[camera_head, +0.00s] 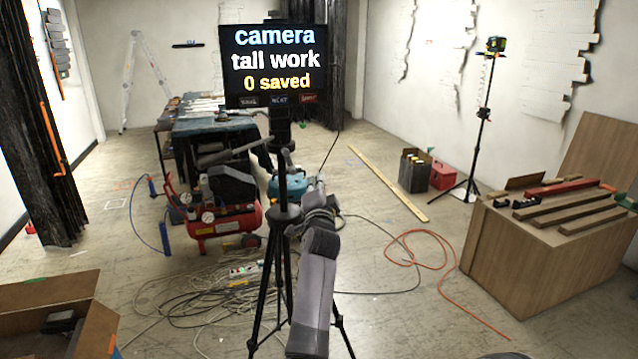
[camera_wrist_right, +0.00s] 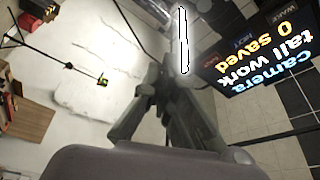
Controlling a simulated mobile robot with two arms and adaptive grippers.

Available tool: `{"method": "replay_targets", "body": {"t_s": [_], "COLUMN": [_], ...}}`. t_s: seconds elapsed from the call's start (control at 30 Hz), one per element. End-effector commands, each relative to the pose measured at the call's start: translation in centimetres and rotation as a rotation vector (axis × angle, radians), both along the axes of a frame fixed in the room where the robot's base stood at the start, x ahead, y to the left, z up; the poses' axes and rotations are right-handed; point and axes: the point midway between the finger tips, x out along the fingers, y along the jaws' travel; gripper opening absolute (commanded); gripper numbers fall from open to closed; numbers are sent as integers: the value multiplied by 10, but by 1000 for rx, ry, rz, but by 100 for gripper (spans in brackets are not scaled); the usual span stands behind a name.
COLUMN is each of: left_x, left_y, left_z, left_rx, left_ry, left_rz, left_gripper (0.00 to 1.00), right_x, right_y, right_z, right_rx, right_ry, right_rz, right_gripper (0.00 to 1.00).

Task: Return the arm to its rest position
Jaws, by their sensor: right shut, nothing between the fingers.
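My right arm (camera_head: 318,262) reaches forward from the bottom middle of the head view. My right gripper (camera_head: 319,188) is at its far end, in front of the tripod and below the screen, small and partly lost against the clutter. In the right wrist view the gripper's fingers (camera_wrist_right: 166,80) are shut with nothing between them. The dark screen (camera_head: 274,66) reads "camera", "tall work" and "0 saved", with small labels along its bottom edge. The screen also shows, rotated, at the right of the wrist view (camera_wrist_right: 262,52), apart from the fingers. My left gripper is not in view.
A black tripod (camera_head: 283,215) stands under the screen, close to my right arm. A red compressor (camera_head: 222,222) and tangled cables (camera_head: 205,290) lie to its left. A wooden crate (camera_head: 535,255) with bars stands right, an open cardboard box (camera_head: 95,325) lower left. An orange hose (camera_head: 440,275) crosses the floor.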

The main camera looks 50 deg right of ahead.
Motion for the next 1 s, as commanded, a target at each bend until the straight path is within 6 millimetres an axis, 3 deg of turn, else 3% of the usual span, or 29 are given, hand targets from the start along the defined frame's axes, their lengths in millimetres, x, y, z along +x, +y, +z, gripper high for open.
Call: {"method": "replay_targets", "body": {"t_s": [0.2, 0.5, 0.63, 0.77, 0.9, 1.0], "left_x": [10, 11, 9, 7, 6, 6], "left_y": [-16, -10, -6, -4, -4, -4], "left_z": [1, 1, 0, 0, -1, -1], "left_rx": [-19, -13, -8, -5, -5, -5], "left_ry": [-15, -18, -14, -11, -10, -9], "left_rz": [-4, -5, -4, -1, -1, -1], "left_gripper": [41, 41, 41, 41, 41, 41], "right_x": [0, 1, 16, 47, 71, 74], "right_y": [0, 1, 12, 46, 97, 133], "right_z": [0, -1, -22, -81, -173, -242], "right_rx": [0, -1, -17, -63, -131, -175], "right_ry": [0, 2, 63, 222, 442, 591], "right_rz": [0, 1, 37, 129, 261, 353], "right_gripper": [0, 0, 0, 0, 0, 0]}}
